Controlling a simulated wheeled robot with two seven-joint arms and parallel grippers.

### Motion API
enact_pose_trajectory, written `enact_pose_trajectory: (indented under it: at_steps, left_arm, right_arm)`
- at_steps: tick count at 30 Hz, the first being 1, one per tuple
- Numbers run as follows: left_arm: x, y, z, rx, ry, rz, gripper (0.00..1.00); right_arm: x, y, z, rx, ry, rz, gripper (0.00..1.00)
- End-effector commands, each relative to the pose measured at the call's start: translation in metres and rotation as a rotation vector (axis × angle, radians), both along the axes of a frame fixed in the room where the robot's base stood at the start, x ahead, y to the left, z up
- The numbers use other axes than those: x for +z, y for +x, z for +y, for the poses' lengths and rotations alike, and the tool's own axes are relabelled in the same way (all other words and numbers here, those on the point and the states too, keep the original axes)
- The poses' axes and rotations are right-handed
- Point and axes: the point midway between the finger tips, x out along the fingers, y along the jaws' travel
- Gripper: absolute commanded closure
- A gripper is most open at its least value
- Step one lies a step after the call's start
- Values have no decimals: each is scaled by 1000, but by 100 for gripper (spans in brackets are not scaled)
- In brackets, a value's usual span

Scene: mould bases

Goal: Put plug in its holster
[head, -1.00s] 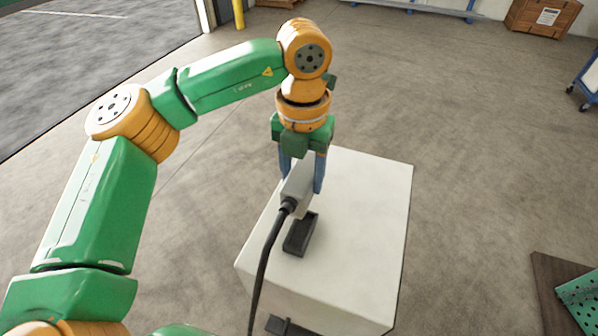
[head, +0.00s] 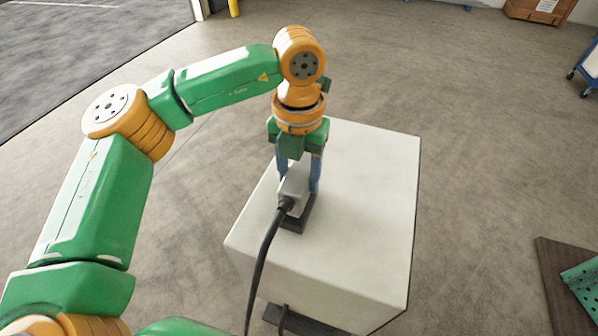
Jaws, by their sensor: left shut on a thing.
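The grey plug (head: 294,190) with its black cable (head: 262,262) is between the blue fingers of my left gripper (head: 298,182), which is shut on it. The plug is just over the dark holster (head: 297,224) on top of the white cabinet (head: 365,205), and hides most of it. Whether the plug is inside the holster or only above it I cannot tell. The cable runs from the plug down across the cabinet's front side. My right gripper is not in view.
The cabinet top is clear to the right of the holster. A green perforated piece (head: 582,284) lies on a brown board (head: 553,285) at the lower right. A wooden crate (head: 538,10) and a blue cart (head: 588,68) stand far back. The floor around is free.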

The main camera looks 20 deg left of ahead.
Motion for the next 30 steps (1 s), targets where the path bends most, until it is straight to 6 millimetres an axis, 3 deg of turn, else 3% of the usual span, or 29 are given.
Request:
enact_pose_trajectory:
  at_steps: [30]
  left_arm:
    - [-6,-2,0,0,-1,-1,100]
  right_arm:
    - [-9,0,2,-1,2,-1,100]
